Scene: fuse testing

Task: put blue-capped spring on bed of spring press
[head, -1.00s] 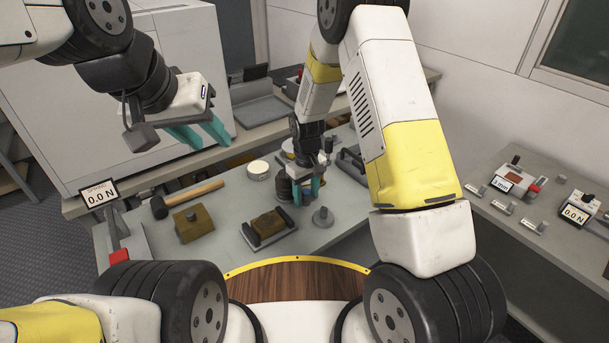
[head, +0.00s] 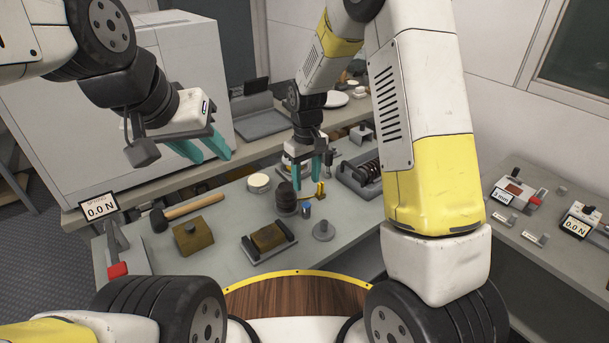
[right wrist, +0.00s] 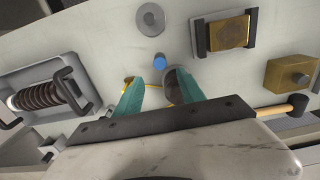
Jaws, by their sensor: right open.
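The small blue-capped spring (head: 306,211) stands upright on the table, just right of the dark stacked weights. Its blue cap shows in the right wrist view (right wrist: 159,59), beyond my fingertips. My right gripper (head: 309,180) is open and empty, above and behind the spring; its two teal fingers show apart in the right wrist view (right wrist: 158,85). My left gripper (head: 208,151) is open and empty, high over the left back of the table. The spring press (head: 115,240), with a 0.0 N display and red handle, stands at the table's left end. Its bed is hard to make out.
Dark weights (head: 286,197) stand beside the spring. A brass block in a grey holder (head: 268,238), another brass block (head: 193,234), a mallet (head: 185,210) and a grey disc with a knob (head: 323,230) lie nearby. A coil-spring fixture (head: 362,175) is at right.

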